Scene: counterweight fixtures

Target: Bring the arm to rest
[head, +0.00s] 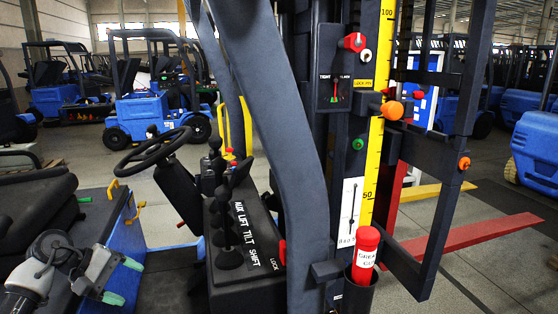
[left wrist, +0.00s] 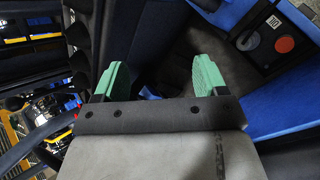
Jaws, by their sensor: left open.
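My left gripper (head: 123,281) is at the lower left of the head view, low beside the blue side panel (head: 124,235) of the near forklift. Its two green fingers are apart with nothing between them. In the left wrist view the fingers (left wrist: 160,75) also stand apart, over dark, hard-to-read forklift parts. The lever console (head: 245,240), labelled AUX, LIFT, TILT and SHIFT, stands to the right of the gripper, clear of it. My right gripper is not in view.
A steering wheel (head: 153,152) and a dark seat (head: 35,205) are near the gripper. A thick dark post (head: 290,120) crosses the middle. Red and yellow forks extend right; blue forklifts stand behind.

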